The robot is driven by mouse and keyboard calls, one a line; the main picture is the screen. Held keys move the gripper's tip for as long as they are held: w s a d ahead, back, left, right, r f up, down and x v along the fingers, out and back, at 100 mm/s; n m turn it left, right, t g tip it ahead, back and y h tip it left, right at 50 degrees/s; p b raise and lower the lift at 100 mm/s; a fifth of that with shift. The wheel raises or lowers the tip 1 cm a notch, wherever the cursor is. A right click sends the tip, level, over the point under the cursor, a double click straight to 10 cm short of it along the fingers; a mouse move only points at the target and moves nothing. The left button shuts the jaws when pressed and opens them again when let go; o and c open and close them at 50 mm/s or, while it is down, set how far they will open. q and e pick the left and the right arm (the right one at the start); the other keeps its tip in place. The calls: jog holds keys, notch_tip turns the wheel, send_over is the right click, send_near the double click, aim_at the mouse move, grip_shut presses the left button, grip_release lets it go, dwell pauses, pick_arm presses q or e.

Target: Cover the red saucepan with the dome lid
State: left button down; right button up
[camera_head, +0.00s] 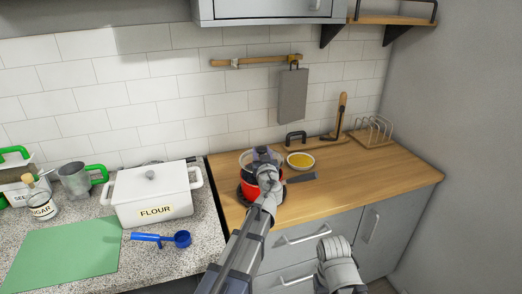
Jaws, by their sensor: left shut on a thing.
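The red saucepan (250,188) stands on the wooden counter near its left end, partly hidden behind my left gripper. A clear dome lid (247,159) shows at the top of the saucepan, also largely hidden by my gripper. My left gripper (264,156) is over the saucepan, shut on the dome lid at its top. I cannot tell whether the lid's rim touches the saucepan all round. My right gripper is not in view; only part of my right arm shows at the bottom.
A small bowl of yellow contents (301,161) stands right of the saucepan, with a flat grey piece (301,178) in front. A toast rack (374,130) is at the back right. The right counter is clear.

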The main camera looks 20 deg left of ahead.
pick_arm(q)
jog(key=shift+w+f+b, duration=0.1)
jog(key=shift+f+b, duration=0.3)
jog(key=shift+f, duration=0.15)
notch_tip(320, 180, down, 3)
jog(key=b, duration=0.3)
jog(key=shift+f, duration=0.15)
jog(key=shift+f+b, duration=0.5)
jog(key=shift+b, duration=0.2)
dwell(1.5)
jog(key=shift+c, duration=1.7)
grip_release()
jog(key=v, duration=0.8)
